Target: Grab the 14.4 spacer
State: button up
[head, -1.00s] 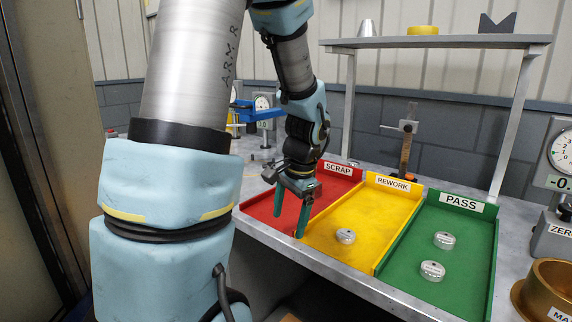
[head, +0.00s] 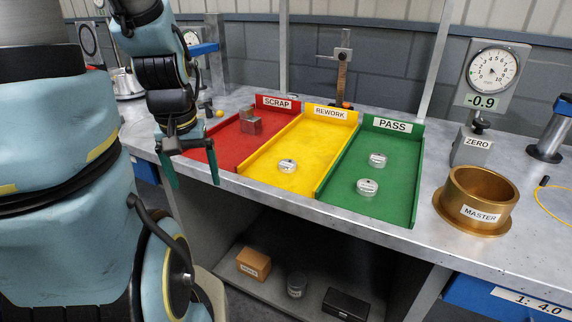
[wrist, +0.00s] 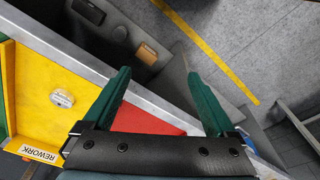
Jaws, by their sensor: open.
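Several small silver discs that look like spacers lie in the trays. One disc (head: 287,165) sits in the yellow REWORK tray (head: 262,176); it also shows in the wrist view (wrist: 62,98). Two more, a far disc (head: 377,159) and a near disc (head: 367,187), lie in the green PASS tray (head: 400,205). Their markings are too small to read, so I cannot tell which is 14.4. My gripper (head: 192,172) is open and empty, fingers down, near the bench's front edge by the red SCRAP tray (head: 228,140). In the wrist view my gripper (wrist: 158,78) has nothing between its fingers.
A metal block (head: 250,121) stands in the SCRAP tray. A brass MASTER ring (head: 478,200) and a dial gauge (head: 492,75) reading -0.9 stand at right. A lower shelf holds a brown box (head: 253,264), a jar (head: 297,284) and a black case (head: 346,303).

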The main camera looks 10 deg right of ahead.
aim_at(285, 166)
jog(key=u, duration=0.4)
jog(key=k+l+u, duration=0.1)
jog(key=u, duration=0.3)
jog(key=k+l+u, duration=0.2)
jog(key=u, duration=0.2)
jog(key=k+l+u, duration=0.15)
jog(key=u, duration=0.25)
jog(key=k+u, duration=0.15)
jog(key=u, duration=0.25)
jog(key=k+u, duration=0.1)
jog(key=k, duration=0.4)
jog(key=k+j+u, duration=0.15)
jog(key=k, duration=0.4)
jog(key=k+u, duration=0.1)
jog(key=k, duration=0.4)
